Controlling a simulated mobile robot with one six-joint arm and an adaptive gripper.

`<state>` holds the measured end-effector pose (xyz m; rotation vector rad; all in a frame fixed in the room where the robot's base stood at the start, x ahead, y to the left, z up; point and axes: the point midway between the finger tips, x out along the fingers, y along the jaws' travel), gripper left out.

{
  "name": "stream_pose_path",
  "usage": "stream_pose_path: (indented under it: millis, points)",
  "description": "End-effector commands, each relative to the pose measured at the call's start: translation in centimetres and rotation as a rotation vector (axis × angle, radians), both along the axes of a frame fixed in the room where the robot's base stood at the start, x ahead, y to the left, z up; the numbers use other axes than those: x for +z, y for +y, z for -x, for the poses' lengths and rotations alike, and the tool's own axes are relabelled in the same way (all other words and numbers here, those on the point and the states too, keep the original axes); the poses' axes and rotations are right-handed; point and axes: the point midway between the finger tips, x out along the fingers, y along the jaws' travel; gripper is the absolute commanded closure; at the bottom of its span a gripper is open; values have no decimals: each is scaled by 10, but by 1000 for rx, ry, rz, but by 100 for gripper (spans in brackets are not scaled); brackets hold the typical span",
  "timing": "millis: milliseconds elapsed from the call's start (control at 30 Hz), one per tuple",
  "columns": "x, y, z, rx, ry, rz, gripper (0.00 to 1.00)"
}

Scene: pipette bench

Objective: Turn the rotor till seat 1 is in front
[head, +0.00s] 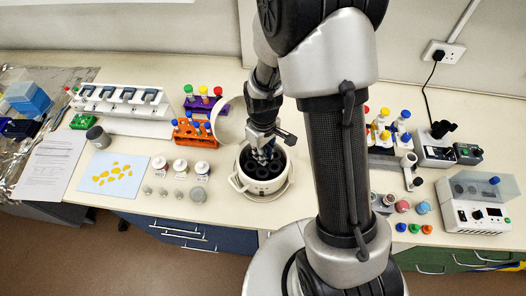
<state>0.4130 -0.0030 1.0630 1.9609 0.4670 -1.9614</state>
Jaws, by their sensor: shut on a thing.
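The centrifuge (238,184) is a round white bowl on the bench, with its pale lid (226,122) raised behind it. Inside it is the dark rotor (262,189) with several round seats. My gripper (263,159) reaches down into the bowl from behind, and its fingers are shut on the rotor near its middle. The fingertips and the part they hold are small and partly hidden. Seat numbers are too small to read, so I cannot tell which seat is in front.
Left of the centrifuge stand white-capped jars (180,167), an orange tube rack (194,138) and a purple rack (207,105). A pipette stand (120,103) is farther left. A boxy device (478,210) stands far right. My arm hides the bench right of the centrifuge.

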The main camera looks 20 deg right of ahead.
Motion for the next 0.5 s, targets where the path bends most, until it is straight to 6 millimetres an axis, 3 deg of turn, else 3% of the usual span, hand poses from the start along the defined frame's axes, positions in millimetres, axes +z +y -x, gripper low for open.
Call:
stream_pose_path:
  millis: [67,100,400,500]
  points:
    - [0,0,0,-1,-1,0,100]
    - [0,0,0,-1,-1,0,82]
    - [0,0,0,-1,0,0,63]
    - [0,0,0,-1,0,0,63]
